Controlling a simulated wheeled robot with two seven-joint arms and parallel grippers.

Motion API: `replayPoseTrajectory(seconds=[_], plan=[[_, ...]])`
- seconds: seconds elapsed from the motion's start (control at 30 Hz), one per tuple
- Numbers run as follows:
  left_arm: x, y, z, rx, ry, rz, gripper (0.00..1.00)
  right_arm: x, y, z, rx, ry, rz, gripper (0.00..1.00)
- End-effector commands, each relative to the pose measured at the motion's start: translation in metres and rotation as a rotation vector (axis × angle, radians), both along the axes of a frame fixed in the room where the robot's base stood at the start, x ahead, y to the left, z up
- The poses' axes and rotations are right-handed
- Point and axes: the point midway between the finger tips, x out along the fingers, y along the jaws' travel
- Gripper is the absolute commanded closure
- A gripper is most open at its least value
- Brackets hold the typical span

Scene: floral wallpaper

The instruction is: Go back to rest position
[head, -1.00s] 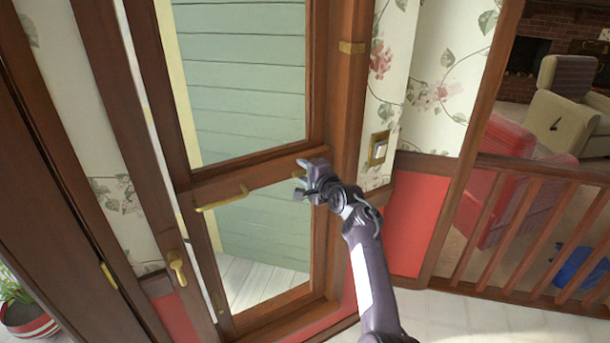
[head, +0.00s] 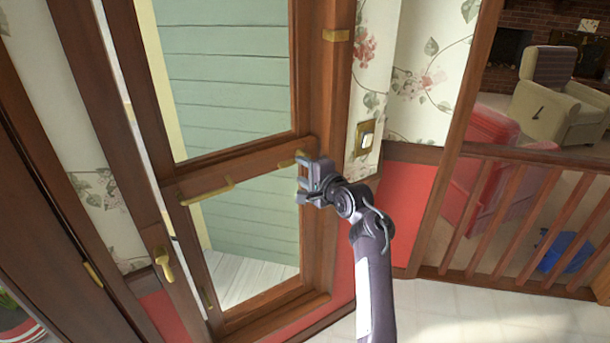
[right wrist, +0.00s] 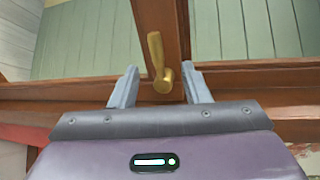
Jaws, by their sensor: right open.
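My right gripper (head: 306,184) is in front of the right side of the wood-framed glass door (head: 238,167), near its middle rail. In the right wrist view my right gripper (right wrist: 157,85) has its two fingers apart, with nothing held. A brass handle (right wrist: 159,65) shows between and beyond the fingertips, apart from them as far as I can tell. A brass piece (head: 290,160) on the rail shows just left of the gripper in the head view. My left gripper is not in view.
A brass pull bar (head: 207,194) and a lever handle (head: 163,263) are on the door area at left. A wooden railing (head: 520,225) stands at right, with a red chair (head: 483,165) and a cream armchair (head: 560,95) beyond. Pale floor (head: 470,315) is clear at lower right.

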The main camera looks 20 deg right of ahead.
Motion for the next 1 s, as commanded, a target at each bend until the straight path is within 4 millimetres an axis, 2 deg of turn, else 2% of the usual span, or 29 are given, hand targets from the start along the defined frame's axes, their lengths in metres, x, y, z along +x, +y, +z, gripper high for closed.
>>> replayPoseTrajectory(seconds=[0.13, 0.53, 0.67, 0.77, 0.87, 0.9, 0.97, 1.0], plan=[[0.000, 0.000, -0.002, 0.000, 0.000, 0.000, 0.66, -0.006, -0.001, 0.001, 0.000, 0.002, 0.001, 0.58], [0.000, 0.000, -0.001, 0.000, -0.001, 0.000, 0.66, -0.006, -0.001, 0.001, 0.000, 0.001, 0.000, 0.58], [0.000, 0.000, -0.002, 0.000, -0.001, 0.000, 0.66, -0.007, 0.003, -0.015, -0.023, 0.019, 0.011, 0.58], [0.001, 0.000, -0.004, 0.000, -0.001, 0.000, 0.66, -0.010, 0.014, -0.057, -0.089, 0.065, 0.039, 0.58], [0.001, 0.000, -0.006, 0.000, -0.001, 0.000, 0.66, -0.021, 0.030, -0.124, -0.197, 0.136, 0.090, 0.58], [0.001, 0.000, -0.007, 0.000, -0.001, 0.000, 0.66, -0.029, 0.037, -0.153, -0.248, 0.167, 0.116, 0.58], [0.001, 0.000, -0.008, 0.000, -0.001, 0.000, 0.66, -0.043, 0.046, -0.197, -0.322, 0.211, 0.157, 0.58], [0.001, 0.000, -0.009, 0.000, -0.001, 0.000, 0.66, -0.055, 0.051, -0.225, -0.371, 0.241, 0.183, 0.58]])
